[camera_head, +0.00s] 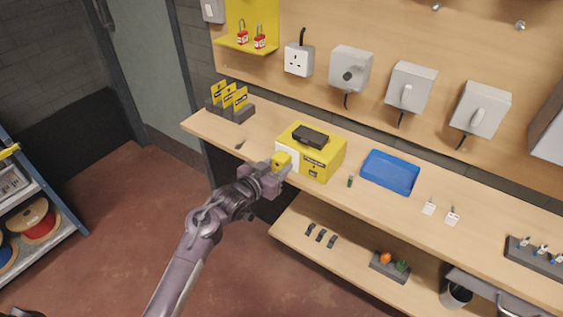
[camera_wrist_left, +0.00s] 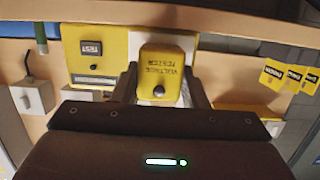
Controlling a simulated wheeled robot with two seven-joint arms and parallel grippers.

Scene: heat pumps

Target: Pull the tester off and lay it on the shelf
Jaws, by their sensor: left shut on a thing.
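The yellow tester (camera_head: 281,160), lettered "VOLTAGE TESTER", is between the fingers of my left gripper (camera_head: 276,168), which is shut on it. It fills the middle of the left wrist view (camera_wrist_left: 162,72), with a finger on each side. Behind it is the white panel on the front of a larger yellow box (camera_head: 322,162) on the bench; this box has a black TEST button in the wrist view (camera_wrist_left: 92,48). I cannot tell whether the tester touches the panel. The lower shelf (camera_head: 290,238) is below the bench top. My right gripper is not in view.
On the bench top (camera_head: 270,135) are yellow cards in holders (camera_head: 230,100), a blue tray (camera_head: 390,171) and a small green-tipped item (camera_head: 350,181). The lower shelf holds several dark clips (camera_head: 321,235) and a block (camera_head: 388,266) with orange and green pieces. Its left end is bare.

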